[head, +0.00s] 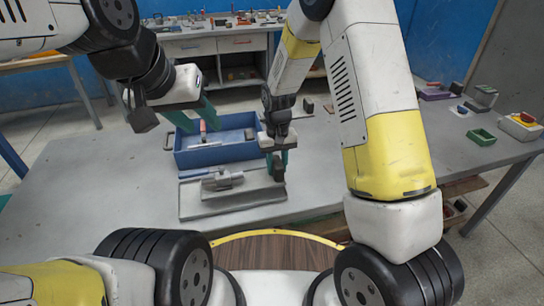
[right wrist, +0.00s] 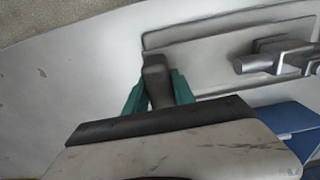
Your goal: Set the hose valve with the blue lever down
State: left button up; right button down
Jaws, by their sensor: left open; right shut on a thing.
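My right gripper (head: 278,160) is shut on a dark grey part (right wrist: 156,75), held between its green fingers (right wrist: 150,92) in the right wrist view. It is at the right end of the grey mould (head: 235,207). I cannot tell if the held part touches the mould. No blue lever shows on it, and I cannot tell if it is the hose valve. A grey fitting (head: 222,180) lies on the mould; it also shows in the right wrist view (right wrist: 275,56). My left gripper (head: 193,114) is open above the left part of the blue tray.
The blue tray (head: 215,155) stands behind the mould, with a red-handled tool (head: 203,130) and dark parts in it. The table's left side (head: 95,185) is clear.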

jog(key=shift+w+a, duration=0.25)
jog(key=shift+a, duration=0.25)
jog(key=shift+w+a+f, duration=0.1)
jog(key=shift+a+f, duration=0.05)
jog(key=shift+f, duration=0.75)
jog(key=shift+w+a+f, duration=0.1)
jog(key=shift+a+f, duration=0.05)
jog(key=shift+f, duration=0.75)
jog(key=shift+s+f, duration=0.1)
jog(key=c, duration=1)
grip_release()
jog(key=shift+f, duration=0.1)
jog(key=shift+c, duration=0.2)
